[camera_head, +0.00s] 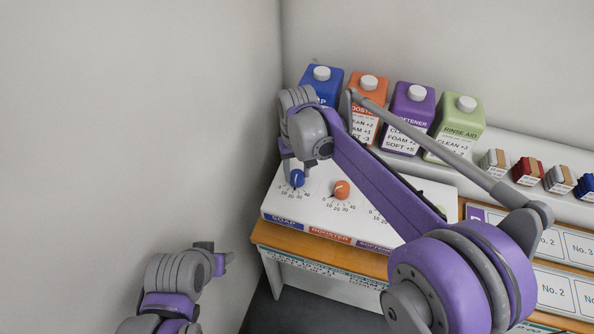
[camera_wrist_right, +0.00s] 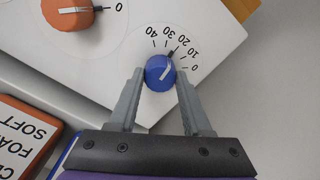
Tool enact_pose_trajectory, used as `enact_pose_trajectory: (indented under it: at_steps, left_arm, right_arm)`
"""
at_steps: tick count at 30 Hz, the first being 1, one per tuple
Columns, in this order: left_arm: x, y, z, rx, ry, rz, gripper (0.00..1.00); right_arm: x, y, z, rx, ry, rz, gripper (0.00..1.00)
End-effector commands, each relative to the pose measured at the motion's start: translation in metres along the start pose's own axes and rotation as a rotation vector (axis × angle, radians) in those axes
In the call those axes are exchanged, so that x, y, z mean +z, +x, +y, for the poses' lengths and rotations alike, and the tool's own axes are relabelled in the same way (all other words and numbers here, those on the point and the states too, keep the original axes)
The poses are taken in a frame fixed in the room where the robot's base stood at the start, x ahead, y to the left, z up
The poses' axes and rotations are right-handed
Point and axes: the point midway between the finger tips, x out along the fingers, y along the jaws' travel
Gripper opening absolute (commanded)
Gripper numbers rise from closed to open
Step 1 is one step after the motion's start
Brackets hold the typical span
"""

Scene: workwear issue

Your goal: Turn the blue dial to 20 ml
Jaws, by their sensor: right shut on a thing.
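The blue dial (camera_head: 297,179) sits on the white panel above the SOAP label, with a scale from 0 to 40.
An orange dial (camera_head: 341,190) sits beside the blue one on the white panel (camera_head: 285,206). Blue, orange, purple (camera_head: 411,107) and green (camera_head: 458,120) bottles stand behind. My right arm crosses over the panel's right part and hides it. A grey wall is close at left.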

Motion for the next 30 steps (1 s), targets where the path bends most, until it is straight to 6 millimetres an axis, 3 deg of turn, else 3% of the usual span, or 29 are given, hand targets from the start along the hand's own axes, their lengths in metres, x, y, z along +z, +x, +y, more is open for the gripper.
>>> enact_pose_trajectory:
  at_steps: [22, 23, 27, 30]
  left_arm:
    - [0.0009, 0.0008, 0.0, 0.0, 0.0, -0.001, 0.5]
    - [0.0009, 0.0008, 0.0, 0.0, 0.0, -0.001, 0.5]
    - [0.0009, 0.0008, 0.0, 0.0, 0.0, -0.001, 0.5]
    - [0.001, 0.0009, 0.0, 0.0, 0.0, -0.001, 0.5]
  right_arm:
    - [-0.0005, -0.0009, 0.0002, 0.0, 0.088, 0.001, 0.0]
    - [-0.0004, -0.0009, 0.0002, 0.0, 0.088, 0.001, 0.54]
    - [-0.0003, -0.0007, 0.0002, 0.0, 0.088, 0.001, 0.79]
    - [-0.0002, -0.0005, 0.0001, 0.0, 0.088, 0.001, 0.79]
